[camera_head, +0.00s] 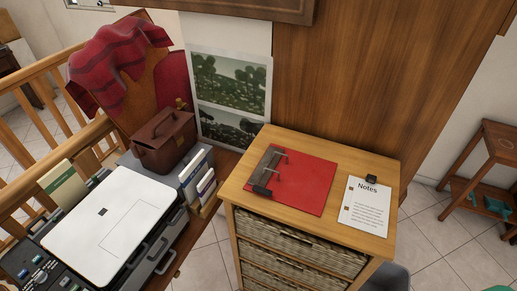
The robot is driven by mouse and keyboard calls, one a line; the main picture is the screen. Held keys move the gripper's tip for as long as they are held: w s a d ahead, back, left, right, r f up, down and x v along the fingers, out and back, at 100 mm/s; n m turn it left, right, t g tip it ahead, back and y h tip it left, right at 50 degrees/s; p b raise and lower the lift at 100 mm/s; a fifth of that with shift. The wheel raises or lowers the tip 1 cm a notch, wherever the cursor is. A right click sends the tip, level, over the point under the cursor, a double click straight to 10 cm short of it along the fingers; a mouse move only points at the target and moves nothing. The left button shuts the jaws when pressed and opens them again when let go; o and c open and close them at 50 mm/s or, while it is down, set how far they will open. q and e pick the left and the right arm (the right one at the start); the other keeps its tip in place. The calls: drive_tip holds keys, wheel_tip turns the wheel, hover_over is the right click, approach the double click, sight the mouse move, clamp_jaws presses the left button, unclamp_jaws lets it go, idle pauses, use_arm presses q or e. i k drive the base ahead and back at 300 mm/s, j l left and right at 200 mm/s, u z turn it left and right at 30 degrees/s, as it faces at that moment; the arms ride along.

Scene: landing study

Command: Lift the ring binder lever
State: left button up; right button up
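A red ring binder (304,185) lies on the light wooden top of a drawer cabinet. Its dark metal ring mechanism (268,168) runs along its left side, with thin rings showing. A black piece that looks like the lever (262,191) sits at the near end of the mechanism. It is too small to tell its exact angle. Neither of my grippers shows in the head view.
A "Notes" clipboard (366,207) lies right of the binder on the cabinet top (312,234). A white printer (108,225) and brown leather bag (164,141) stand to the left. A wooden panel (370,80) rises behind the cabinet.

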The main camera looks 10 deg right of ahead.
sight(260, 190)
drive_tip(key=k+l+u, duration=0.1)
drive_tip(key=l+u, duration=0.2)
drive_tip(key=k+l+u, duration=0.25)
drive_tip(key=k+u, duration=0.55)
